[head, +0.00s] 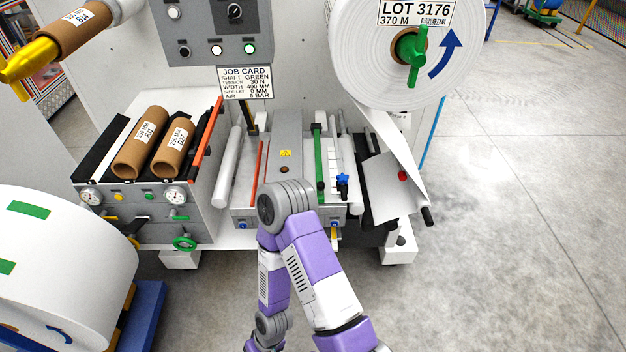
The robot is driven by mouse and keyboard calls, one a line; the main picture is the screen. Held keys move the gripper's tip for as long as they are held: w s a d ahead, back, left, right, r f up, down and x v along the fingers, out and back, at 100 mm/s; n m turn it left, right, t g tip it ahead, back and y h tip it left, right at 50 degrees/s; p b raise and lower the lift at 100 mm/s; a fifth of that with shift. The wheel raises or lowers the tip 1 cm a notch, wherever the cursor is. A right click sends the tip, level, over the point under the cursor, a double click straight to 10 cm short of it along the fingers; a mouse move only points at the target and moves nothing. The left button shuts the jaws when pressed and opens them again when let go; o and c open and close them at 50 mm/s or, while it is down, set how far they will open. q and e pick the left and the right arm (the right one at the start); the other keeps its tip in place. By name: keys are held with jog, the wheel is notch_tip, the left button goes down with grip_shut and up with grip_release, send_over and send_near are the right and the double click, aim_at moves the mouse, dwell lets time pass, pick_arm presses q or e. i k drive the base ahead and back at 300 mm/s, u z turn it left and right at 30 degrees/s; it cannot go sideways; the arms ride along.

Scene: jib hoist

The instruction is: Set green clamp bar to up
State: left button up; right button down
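The green clamp bar (319,165) is a long narrow bar on the right part of the machine's low table (286,140). It runs front to back beside a pale strip with markings. From this angle I cannot tell whether it lies flat or is slightly raised. A thinner red bar (257,172) runs along the left part of the same table. One of my purple and white arms is bent in front of the table, and its grey joint hides part of the front edge. Neither of my grippers shows in the head view.
A large white roll (390,45) with a green hub (411,55) hangs above right, its web running down. A blue knob (342,181) is right of the green bar. Brown cores (140,142) lie at left. Another white roll (60,260) stands lower left. The right floor is clear.

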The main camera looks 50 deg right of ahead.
aim_at(320, 185)
jog(key=z, duration=0.7)
jog(key=i, duration=0.8)
jog(key=z, duration=0.85)
